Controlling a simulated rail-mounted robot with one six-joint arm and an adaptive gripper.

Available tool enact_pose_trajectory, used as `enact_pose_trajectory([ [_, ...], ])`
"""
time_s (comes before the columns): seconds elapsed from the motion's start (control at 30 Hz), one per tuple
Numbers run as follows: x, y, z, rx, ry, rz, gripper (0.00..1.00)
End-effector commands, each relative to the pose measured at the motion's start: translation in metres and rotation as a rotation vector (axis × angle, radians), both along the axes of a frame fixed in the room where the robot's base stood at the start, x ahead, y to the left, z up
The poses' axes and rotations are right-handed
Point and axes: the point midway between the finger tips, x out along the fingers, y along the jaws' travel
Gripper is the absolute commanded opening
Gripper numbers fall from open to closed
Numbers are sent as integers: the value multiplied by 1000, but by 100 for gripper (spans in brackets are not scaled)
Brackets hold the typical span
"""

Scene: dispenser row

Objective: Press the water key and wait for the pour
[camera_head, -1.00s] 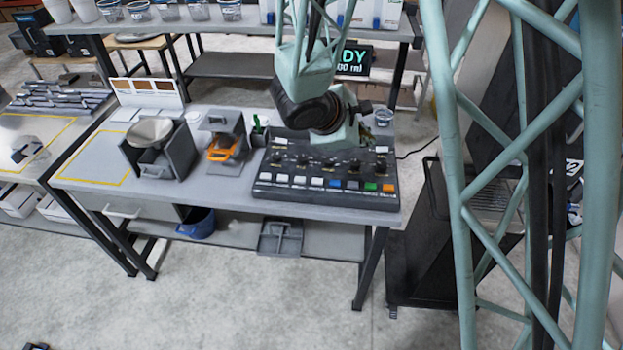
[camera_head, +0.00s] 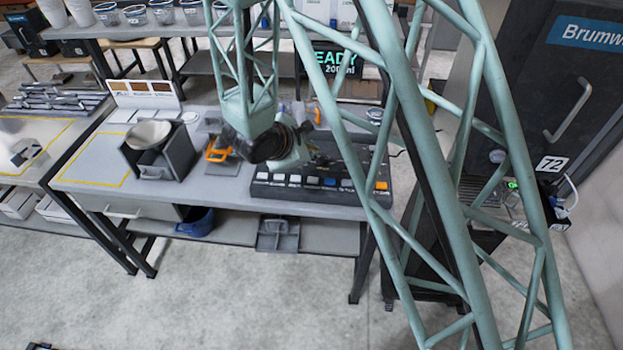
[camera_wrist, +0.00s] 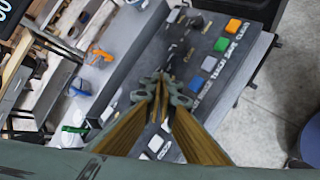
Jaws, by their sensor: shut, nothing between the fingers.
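A dark control panel (camera_head: 262,190) lies on the grey workbench, with a row of white, blue, grey and orange keys. The wrist view shows its blue key (camera_wrist: 196,84), green key (camera_wrist: 221,44), orange key (camera_wrist: 234,26) and white keys (camera_wrist: 155,143). Key labels are too small or blurred to tell which is water. My gripper (camera_wrist: 160,82) is shut and empty, its tips over the panel; contact cannot be told. In the head view my arm hides part of the panel. A black display (camera_head: 340,64) behind shows green "EADY" and white "200 ml", its left part hidden.
Left of the panel stand a grey holder with a bowl (camera_head: 149,133) and a device with an orange part (camera_head: 217,155). A back shelf holds cups (camera_head: 162,12). A tall dark machine marked 72 (camera_head: 560,100) stands right. My lattice structure blocks part of the view.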

Motion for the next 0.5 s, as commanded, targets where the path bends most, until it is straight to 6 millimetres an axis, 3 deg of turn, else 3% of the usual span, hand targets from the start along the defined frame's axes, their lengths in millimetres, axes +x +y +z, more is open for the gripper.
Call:
enact_pose_trajectory([
  [0.5, 0, 0, -5, -1, 1, 0, 0],
])
